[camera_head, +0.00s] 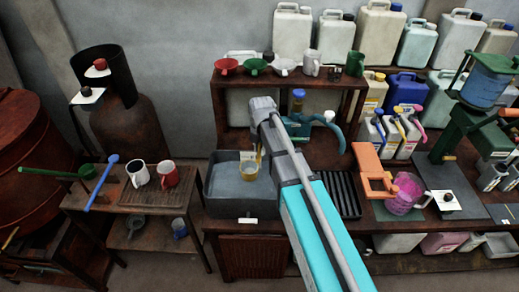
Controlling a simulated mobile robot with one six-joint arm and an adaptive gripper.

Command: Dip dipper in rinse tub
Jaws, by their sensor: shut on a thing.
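The rinse tub (224,203) is a dark grey, open rectangular basin with a small white label on its front, on the brown bench at the centre. My arm reaches in from the lower right, and its wrist is over the tub's right side. My gripper (261,146) is mostly hidden by the wrist. It is shut on a yellow dipper (259,157), of which only a small part shows. A small pale cup shape shows beside it, over or inside the tub; I cannot tell whether it touches the tub's contents.
Left of the tub, a small table holds two mugs (138,174), a blue-handled tool (101,183) and a green-handled dipper (50,172). Behind stands a shelf with funnels (255,66). A black ribbed rack (344,193) and an orange pouring stand (370,170) are to the right.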

